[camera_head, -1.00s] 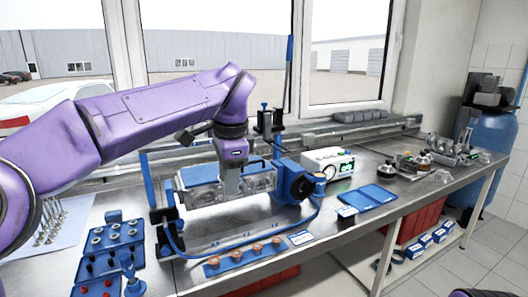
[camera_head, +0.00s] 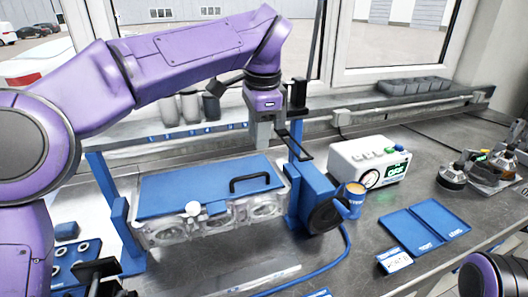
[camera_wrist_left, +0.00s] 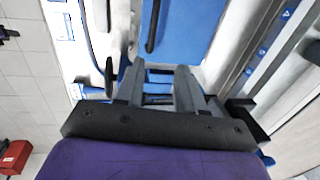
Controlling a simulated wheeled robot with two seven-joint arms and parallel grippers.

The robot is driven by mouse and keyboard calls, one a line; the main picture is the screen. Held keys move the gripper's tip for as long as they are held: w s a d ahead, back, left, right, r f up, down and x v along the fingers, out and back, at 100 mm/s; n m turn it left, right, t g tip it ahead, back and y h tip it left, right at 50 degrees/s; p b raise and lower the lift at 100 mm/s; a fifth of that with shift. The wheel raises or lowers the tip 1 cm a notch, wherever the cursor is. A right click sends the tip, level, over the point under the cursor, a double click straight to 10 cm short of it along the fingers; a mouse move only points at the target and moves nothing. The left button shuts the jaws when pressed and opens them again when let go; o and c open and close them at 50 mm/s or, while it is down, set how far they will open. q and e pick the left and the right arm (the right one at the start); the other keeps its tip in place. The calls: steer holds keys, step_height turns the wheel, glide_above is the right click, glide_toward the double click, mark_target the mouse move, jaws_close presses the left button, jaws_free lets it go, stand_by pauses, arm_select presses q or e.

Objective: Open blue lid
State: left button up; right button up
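The blue lid (camera_head: 165,190) lies flat on top of the clear engine block (camera_head: 190,230), held between blue stand posts. Its black bar handle (camera_head: 250,183) is near the right end. My left gripper (camera_head: 264,145) points down above and behind the lid's right end, clear of the handle. In the left wrist view, the gripper's two fingers (camera_wrist_left: 160,78) stand apart with nothing held between them. Part of the blue lid (camera_wrist_left: 190,35) and its dark handle (camera_wrist_left: 153,25) show beyond the fingertips.
A blue wheel housing (camera_head: 318,195) stands at the block's right, with an orange-topped blue cup (camera_head: 354,200) beside it. A white meter (camera_head: 368,162) and an open blue tray (camera_head: 425,228) lie further right. A shelf with grey cylinders (camera_head: 190,106) runs behind.

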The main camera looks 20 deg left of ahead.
mark_target(253, 176)
arm_select(q)
steer(key=s+f, duration=0.1)
steer(key=f, duration=0.1)
steer(key=s+f, duration=0.1)
steer(key=f, duration=0.1)
steer(key=s+a+f+p, duration=0.1)
steer(key=f, duration=0.2)
steer(key=shift+a, duration=0.1)
steer(key=w+f, duration=0.3)
steer(key=shift+w, duration=0.3)
steer(key=shift+s+r, duration=0.3)
steer(key=shift+s, duration=0.25)
steer(key=shift+c, duration=1)
steer(key=shift+s+r, duration=0.1)
steer(key=shift+s, duration=0.15)
jaws_close()
arm_select(e)
steer(key=shift+s+r, duration=0.75)
steer(key=shift+s, duration=0.25)
